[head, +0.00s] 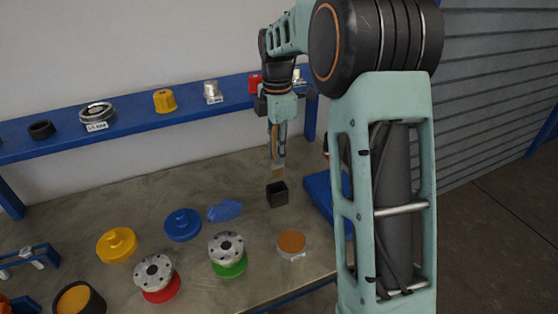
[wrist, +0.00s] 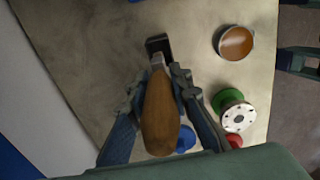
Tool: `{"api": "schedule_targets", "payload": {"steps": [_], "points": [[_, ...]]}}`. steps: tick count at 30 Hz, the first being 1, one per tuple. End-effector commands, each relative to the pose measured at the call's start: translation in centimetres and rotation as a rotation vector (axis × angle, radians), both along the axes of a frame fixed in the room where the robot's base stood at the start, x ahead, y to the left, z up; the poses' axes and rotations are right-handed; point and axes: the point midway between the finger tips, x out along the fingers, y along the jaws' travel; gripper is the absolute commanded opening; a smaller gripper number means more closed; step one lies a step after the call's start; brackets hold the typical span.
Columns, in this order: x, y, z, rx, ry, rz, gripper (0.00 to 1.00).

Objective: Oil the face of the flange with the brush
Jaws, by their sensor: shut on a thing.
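My gripper (head: 278,152) is shut on the brush (wrist: 160,115), whose wooden handle fills the middle of the wrist view between the fingers (wrist: 165,75). The brush (head: 278,172) points down, its tip just above or at the mouth of a small black square holder (head: 277,196); I cannot tell whether it is inside. The holder also shows in the wrist view (wrist: 158,44). Two grey flanges with bolt holes face up, one on a green base (head: 226,246), one on a red base (head: 153,271). A shallow round tin with an orange-brown surface (head: 291,242) stands right of the green one.
A blue cloth-like piece (head: 224,210), a blue lidded part (head: 182,225) and a yellow one (head: 117,245) lie left of the holder. A dark cup with orange content (head: 80,299) is at front left. A blue shelf (head: 130,118) with several parts runs behind. A blue tray (head: 325,195) lies right.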

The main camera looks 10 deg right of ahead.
Motion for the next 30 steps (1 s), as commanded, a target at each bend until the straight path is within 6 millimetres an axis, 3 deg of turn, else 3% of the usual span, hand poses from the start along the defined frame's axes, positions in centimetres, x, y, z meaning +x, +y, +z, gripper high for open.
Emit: {"api": "schedule_targets", "payload": {"steps": [8,14,30], "points": [[-0.2,0.0,0.1,0.000,0.000,0.000,0.00],[-2.1,0.0,0.3,0.001,0.002,0.001,0.00],[-12.1,-0.1,-0.5,0.001,0.002,0.001,0.00]]}}
